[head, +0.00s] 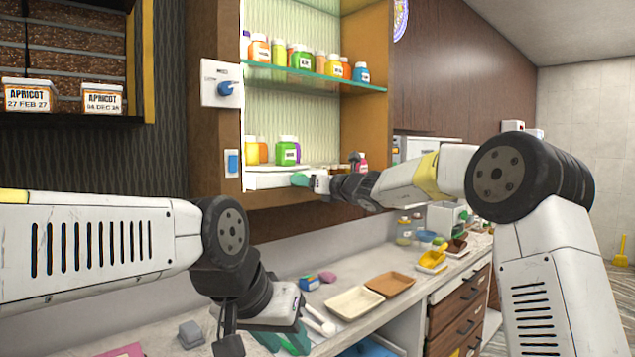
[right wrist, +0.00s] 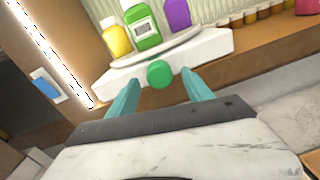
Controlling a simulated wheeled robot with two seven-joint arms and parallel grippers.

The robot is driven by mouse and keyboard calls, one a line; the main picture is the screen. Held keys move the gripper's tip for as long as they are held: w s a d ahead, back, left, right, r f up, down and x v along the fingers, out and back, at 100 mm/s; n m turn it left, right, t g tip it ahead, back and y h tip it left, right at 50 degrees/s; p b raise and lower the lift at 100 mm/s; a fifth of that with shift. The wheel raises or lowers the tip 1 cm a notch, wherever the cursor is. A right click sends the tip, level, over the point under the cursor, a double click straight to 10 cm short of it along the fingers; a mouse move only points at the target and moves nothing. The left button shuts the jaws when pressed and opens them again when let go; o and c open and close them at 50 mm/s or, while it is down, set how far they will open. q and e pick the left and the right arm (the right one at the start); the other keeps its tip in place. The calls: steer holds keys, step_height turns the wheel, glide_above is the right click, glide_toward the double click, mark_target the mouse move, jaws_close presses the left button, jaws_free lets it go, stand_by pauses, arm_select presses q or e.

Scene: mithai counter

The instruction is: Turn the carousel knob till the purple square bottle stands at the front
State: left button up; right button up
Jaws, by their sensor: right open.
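The carousel (right wrist: 205,46) is a white turntable on a white base on the lower cabinet shelf; it also shows in the head view (head: 262,183). Its round green knob (right wrist: 159,74) faces me at the front. A green bottle with a pale label (right wrist: 142,27) stands nearest the front. The purple bottle (right wrist: 177,13) stands right of it, a yellow bottle (right wrist: 115,37) left of it. My right gripper (head: 302,180) is open, its teal fingers on either side of the knob; contact is unclear. My left gripper (head: 283,341) hangs low over the counter, fingers apart and empty.
A glass shelf (head: 310,75) with several bottles is above the carousel. A blue rotary switch (head: 226,88) and the cabinet post are to its left. A pink bottle (right wrist: 306,6) stands right of the carousel. Trays (head: 354,303) and small items lie on the counter below.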

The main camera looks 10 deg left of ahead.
steer(key=shift+x, duration=1.2)
jaws_close()
